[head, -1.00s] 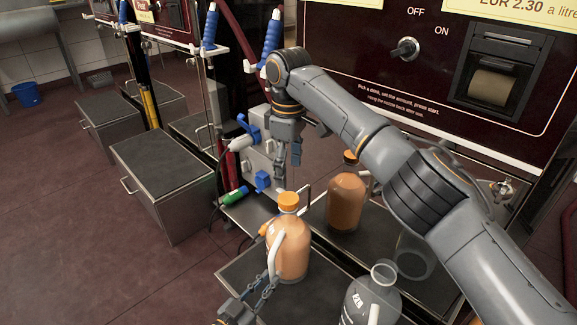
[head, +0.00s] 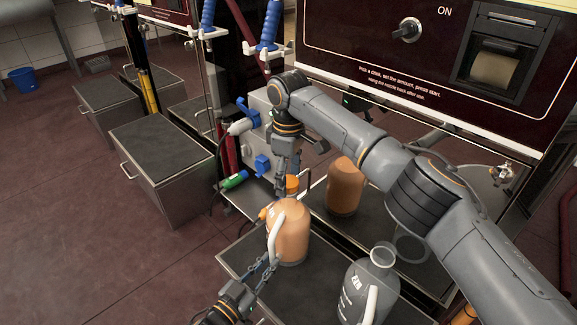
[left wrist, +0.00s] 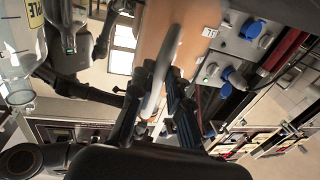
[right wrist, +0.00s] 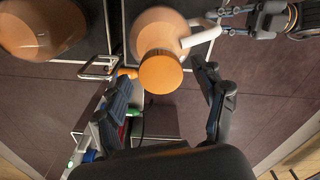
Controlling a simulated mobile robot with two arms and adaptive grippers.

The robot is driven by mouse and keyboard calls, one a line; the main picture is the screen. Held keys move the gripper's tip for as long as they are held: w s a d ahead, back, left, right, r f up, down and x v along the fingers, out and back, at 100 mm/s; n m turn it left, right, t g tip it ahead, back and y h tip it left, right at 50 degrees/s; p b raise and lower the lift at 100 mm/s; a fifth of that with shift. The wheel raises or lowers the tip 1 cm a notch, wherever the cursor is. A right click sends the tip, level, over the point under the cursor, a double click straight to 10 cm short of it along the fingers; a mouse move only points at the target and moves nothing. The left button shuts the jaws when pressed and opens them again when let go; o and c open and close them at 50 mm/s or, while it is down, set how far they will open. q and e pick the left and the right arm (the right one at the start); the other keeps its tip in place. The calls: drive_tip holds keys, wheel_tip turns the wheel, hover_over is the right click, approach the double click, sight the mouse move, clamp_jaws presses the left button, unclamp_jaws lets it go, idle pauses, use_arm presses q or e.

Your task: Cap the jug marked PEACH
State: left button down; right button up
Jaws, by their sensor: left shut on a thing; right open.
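A jug of orange liquid (head: 288,238) stands upright on the dark platform, with an orange cap (head: 293,184) on its neck. My left gripper (head: 270,266) is shut on its white handle, which shows between the fingers in the left wrist view (left wrist: 160,80). My right gripper (head: 288,172) is just above the cap, partly hiding it.
A clear empty jug (head: 368,290) stands to the right on the platform. An orange jug (head: 346,186) behind looks like a reflection in the machine's shiny panel. A grey box with blue connectors (head: 262,165) and a green-tipped plug (head: 233,180) are close at left.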

drive_tip(key=shift+f, duration=0.1)
drive_tip(key=c, duration=1.3)
drive_tip(key=m, duration=0.2)
drive_tip(key=shift+m, duration=0.3)
drive_tip(key=o, duration=1.3)
drive_tip(key=shift+c, duration=0.2)
drive_tip(key=shift+r, duration=2.25)
drive_tip(key=shift+o, duration=0.2)
